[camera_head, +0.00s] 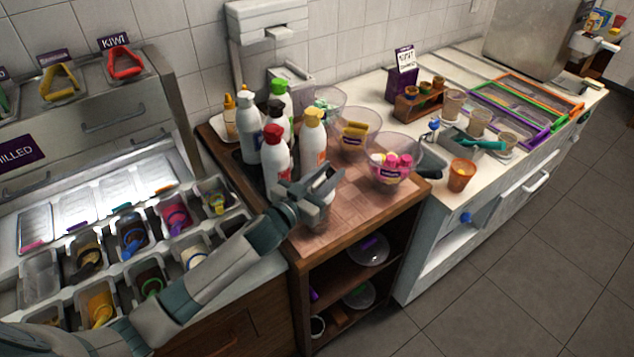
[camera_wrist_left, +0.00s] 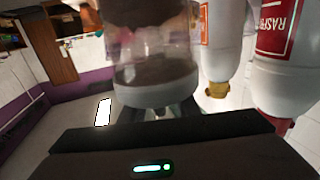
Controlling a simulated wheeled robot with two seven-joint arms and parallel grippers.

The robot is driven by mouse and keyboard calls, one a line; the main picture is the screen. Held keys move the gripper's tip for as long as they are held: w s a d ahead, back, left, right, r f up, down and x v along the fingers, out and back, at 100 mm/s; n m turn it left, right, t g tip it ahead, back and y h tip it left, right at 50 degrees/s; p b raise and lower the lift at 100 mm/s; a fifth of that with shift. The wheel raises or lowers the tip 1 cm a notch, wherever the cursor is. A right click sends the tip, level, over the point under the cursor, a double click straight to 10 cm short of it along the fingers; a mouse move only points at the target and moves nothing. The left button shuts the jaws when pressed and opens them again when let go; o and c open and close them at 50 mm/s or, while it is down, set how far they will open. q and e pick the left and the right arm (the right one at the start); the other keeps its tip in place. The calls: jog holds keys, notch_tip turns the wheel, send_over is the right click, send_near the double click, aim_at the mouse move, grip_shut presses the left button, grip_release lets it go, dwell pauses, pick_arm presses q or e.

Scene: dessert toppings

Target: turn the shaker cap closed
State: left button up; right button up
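The shaker (camera_head: 316,217) is a small clear container standing near the front left of the wooden cart top. In the left wrist view the shaker (camera_wrist_left: 155,50) is large and close, with a dark band of contents and a pale cap or rim (camera_wrist_left: 155,93). My left gripper (camera_head: 318,186) is at the shaker's upper part, its two fingers apart. The fingers hide part of the shaker, and the wrist view shows them only partly behind it. I cannot tell whether they touch it or how far the cap is turned. My right gripper is not in view.
Squeeze bottles (camera_head: 277,160) stand close behind the left gripper. Clear bowls (camera_head: 391,170) stand to the right, one with pink contents. An orange cup (camera_head: 461,175) is on the white counter. Topping bins (camera_head: 133,235) lie left, under my arm. The cart's front right top is clear.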

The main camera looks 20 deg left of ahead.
pick_arm(q)
jog(key=b+v, duration=0.6)
jog(key=v, duration=1.1)
jog(key=shift+s, duration=0.15)
